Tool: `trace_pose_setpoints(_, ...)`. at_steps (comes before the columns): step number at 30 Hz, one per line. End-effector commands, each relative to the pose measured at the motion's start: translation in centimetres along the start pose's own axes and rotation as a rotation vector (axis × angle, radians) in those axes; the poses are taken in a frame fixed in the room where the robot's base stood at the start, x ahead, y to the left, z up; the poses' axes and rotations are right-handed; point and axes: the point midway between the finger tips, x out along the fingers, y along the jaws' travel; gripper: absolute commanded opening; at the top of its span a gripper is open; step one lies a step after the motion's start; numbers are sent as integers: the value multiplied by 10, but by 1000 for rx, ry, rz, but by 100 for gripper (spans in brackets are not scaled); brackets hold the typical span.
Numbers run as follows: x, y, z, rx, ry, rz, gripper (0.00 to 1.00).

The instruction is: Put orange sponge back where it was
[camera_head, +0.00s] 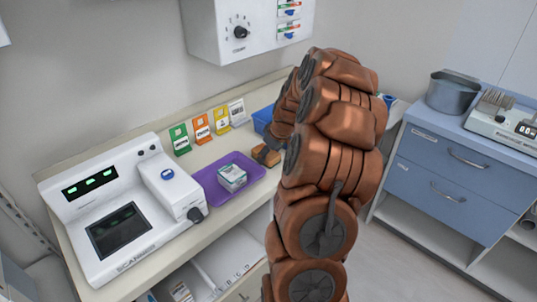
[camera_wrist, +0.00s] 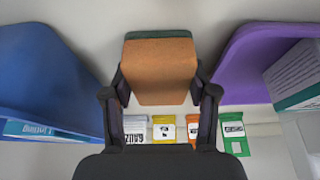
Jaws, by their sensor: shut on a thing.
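The orange sponge (camera_wrist: 160,72) fills the middle of the wrist view, a block with a dark green layer along its far edge. My gripper (camera_wrist: 160,92) is shut on it, one finger on each side. In the head view the sponge (camera_head: 266,155) is small, between the purple tray (camera_head: 201,181) and the blue bin (camera_head: 262,119). My gripper (camera_head: 274,141) is partly hidden behind my arm there. I cannot tell whether the sponge touches the counter.
A white box (camera_head: 232,178) sits in the purple tray. Several coloured cards (camera_head: 201,130) stand along the wall. A white scanner (camera_head: 120,215) takes the counter's left part. A white control box (camera_head: 248,28) hangs above. A blue drawer cabinet (camera_head: 455,175) stands right.

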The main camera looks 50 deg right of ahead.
Motion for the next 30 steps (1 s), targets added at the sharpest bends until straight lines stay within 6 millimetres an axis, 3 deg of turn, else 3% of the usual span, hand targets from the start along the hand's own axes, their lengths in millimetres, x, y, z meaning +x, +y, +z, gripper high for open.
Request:
trace_pose_setpoints(8, 0, 0, 0, 0, 0, 0, 83)
trace_pose_setpoints(22, -8, 1, -2, 0, 2, 2, 83)
trace_pose_setpoints(30, -50, 1, -2, -1, 7, 5, 83)
